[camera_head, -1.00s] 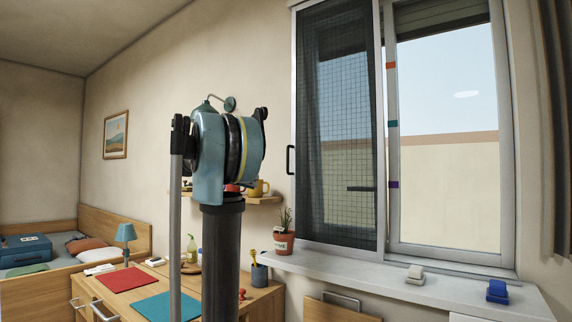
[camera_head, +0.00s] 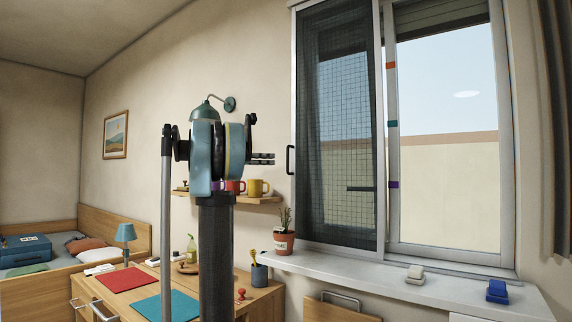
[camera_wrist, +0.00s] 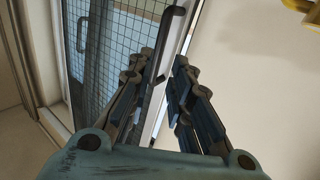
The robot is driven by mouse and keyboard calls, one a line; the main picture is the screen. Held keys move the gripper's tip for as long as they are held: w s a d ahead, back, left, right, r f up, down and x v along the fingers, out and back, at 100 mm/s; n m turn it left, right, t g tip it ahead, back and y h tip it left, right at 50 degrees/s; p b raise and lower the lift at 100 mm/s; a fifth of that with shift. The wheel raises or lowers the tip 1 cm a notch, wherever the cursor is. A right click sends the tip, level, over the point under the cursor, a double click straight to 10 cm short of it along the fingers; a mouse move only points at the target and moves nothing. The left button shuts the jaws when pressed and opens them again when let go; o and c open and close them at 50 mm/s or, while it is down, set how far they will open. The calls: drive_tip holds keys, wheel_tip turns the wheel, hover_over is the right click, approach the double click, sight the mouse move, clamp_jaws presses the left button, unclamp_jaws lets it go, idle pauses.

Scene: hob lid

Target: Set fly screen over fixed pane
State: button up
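The fly screen (camera_head: 337,130) is a dark mesh panel in a light frame over the left half of the window. A black bar handle (camera_head: 290,160) stands upright on its left edge. The mesh (camera_wrist: 120,40) and handle (camera_wrist: 177,25) also show in the wrist view. My gripper (camera_head: 272,158) points right, a little left of the handle in the head view. In the wrist view my gripper (camera_wrist: 166,60) is open and empty, with the handle lying between the lines of its fingers. Whether it touches the handle I cannot tell. The right pane (camera_head: 446,130) is uncovered by mesh.
The upright bar between the panes has orange (camera_head: 390,65), teal (camera_head: 392,124) and purple (camera_head: 393,185) marks. A potted plant (camera_head: 284,240) stands on the sill's left end. A shelf with mugs (camera_head: 258,188) is behind my gripper. White (camera_head: 415,275) and blue (camera_head: 497,291) objects sit on the sill.

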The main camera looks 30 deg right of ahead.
sight(288, 160)
drive_tip(key=d, duration=0.3)
drive_tip(key=s+d, duration=0.1)
drive_tip(key=d, duration=0.5)
drive_tip(key=shift+s+d, duration=0.1)
drive_tip(key=shift+s, duration=0.3)
drive_tip(key=shift+c, duration=0.5)
clamp_jaws()
